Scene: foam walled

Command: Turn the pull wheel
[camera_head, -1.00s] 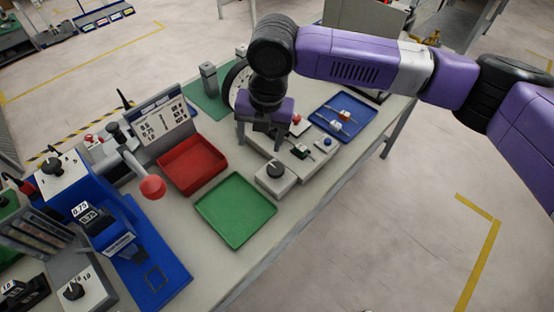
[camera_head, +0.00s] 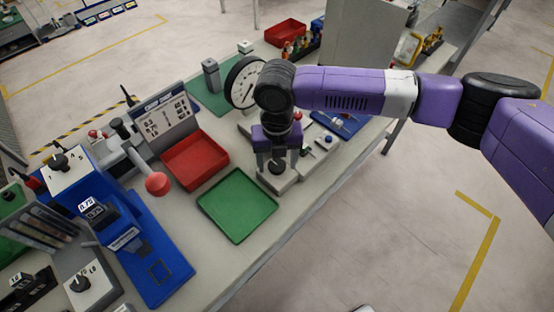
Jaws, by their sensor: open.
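A black round knob (camera_head: 277,168) sits on a light grey box on the workbench; it looks like the pull wheel, though no label on it can be read. My gripper (camera_head: 277,161) points down over this knob with its jaws open. Its two fingers appear on either side of the knob. I cannot tell whether they touch it. A round white dial gauge (camera_head: 243,81) stands behind my wrist, partly covered by it.
A green tray (camera_head: 209,209) lies just left of the box, and a red tray (camera_head: 185,172) beyond it.

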